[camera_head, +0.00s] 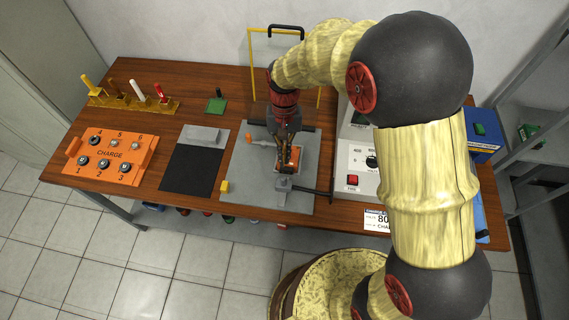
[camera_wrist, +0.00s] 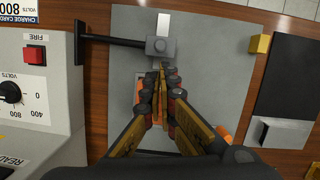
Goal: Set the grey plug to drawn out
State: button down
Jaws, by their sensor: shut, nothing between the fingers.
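A small grey block with a round knob on top (camera_head: 284,184), which looks like the grey plug, sits at the front of the grey plate (camera_head: 240,165). In the wrist view the block (camera_wrist: 160,47) has a pale strip beyond it and a black rod running to the left. My gripper (camera_wrist: 161,72) is shut and empty, its fingertips close to the block's near side; I cannot tell whether they touch it. In the head view my gripper (camera_head: 288,163) is over an orange part (camera_head: 295,158) of the fixture and hides some of it.
A white console with a red FIRE button (camera_head: 352,180) stands right of the plate. A black mat with a pale grey block (camera_head: 202,134) and an orange CHARGE panel (camera_head: 111,153) are at left. A yellow cube (camera_head: 224,186) lies at the plate's left edge.

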jog(key=v, duration=0.7)
jog(key=shift+w, duration=0.1)
dwell(0.4)
jog(key=s+d+r+t, duration=0.8)
jog(key=s+d+r, duration=0.9)
jog(key=shift+s+r, duration=0.3)
jog(key=shift+r, duration=0.05)
dwell(0.5)
